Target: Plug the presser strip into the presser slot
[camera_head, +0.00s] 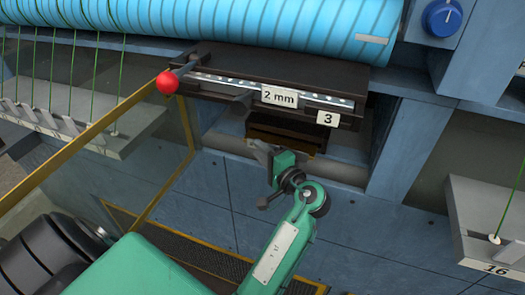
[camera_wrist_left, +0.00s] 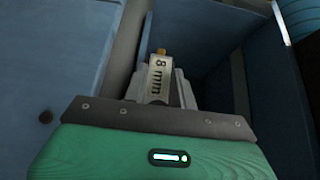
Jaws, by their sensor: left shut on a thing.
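The presser unit is at the top middle of the head view. A metal strip (camera_head: 215,80) with a "2 mm" tag (camera_head: 280,96) lies along its dark body (camera_head: 235,58), with a "3" plate (camera_head: 328,118) at its right end. My left gripper (camera_head: 262,154) is below the unit, in front of the recess. In the left wrist view, its grey fingers are shut on a pale strip (camera_wrist_left: 158,76) with mm marking; its number looks like 8 but is unclear. A brass-coloured piece shows at its far end. Most of the held strip is hidden in the head view.
A lever with a red ball (camera_head: 167,82) sticks out at the unit's left. A dark brown box (camera_head: 285,139) is in the recess, above a grey round bar (camera_head: 335,170). A blue roll (camera_head: 290,30) lies above. Yellow rails (camera_head: 85,135) stand left; a "16" ledge (camera_head: 490,235) is right.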

